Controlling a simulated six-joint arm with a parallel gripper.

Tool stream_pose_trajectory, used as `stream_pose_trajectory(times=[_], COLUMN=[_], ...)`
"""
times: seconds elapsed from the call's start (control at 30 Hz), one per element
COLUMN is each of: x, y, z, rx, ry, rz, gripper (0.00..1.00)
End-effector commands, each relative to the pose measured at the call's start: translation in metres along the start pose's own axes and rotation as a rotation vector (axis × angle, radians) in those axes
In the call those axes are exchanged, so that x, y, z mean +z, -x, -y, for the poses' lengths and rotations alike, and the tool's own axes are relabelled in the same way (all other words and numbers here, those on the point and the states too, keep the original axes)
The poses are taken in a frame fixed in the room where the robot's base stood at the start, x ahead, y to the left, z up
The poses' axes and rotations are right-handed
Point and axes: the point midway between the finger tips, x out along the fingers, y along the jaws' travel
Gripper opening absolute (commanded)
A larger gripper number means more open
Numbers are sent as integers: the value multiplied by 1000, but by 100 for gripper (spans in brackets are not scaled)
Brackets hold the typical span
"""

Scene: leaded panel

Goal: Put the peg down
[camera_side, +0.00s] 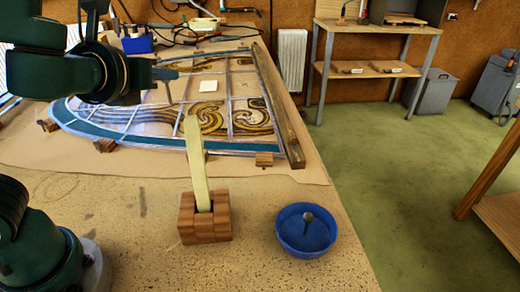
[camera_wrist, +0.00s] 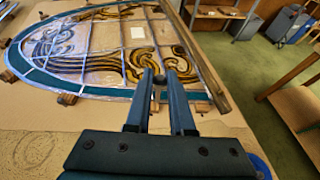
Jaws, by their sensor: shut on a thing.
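My gripper (camera_side: 166,74) is at the upper left of the side view, held above the leaded panel (camera_side: 150,146). It is shut on a small dark peg (camera_wrist: 160,80), which shows between the fingertips in the wrist view (camera_wrist: 160,88). In the side view the peg is a thin grey piece (camera_side: 168,93) pointing down from the fingertips. The peg looks clear of the panel, though its exact height is hard to tell. A blue bowl (camera_side: 289,242) stands at the bench's front right with a round-headed grey piece (camera_side: 308,217) in it.
A wooden block (camera_side: 205,227) holds an upright pale stick (camera_side: 195,160) left of the bowl. A long wooden batten (camera_side: 279,110) runs along the panel's right edge. Small wooden blocks (camera_side: 264,159) sit around the panel. A white square (camera_side: 208,86) lies on it.

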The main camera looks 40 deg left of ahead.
Motion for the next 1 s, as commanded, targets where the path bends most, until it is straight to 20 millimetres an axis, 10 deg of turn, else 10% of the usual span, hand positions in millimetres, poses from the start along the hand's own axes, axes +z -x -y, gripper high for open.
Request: stream_pose_trajectory(times=[0.57,0.77,1.0], x=[40,44,-1], y=[6,-9,-9], z=[34,93,192], rx=[-166,-279,-523], ry=[-69,-126,-233], rz=[0,-5,-9], gripper=[0,0,0])
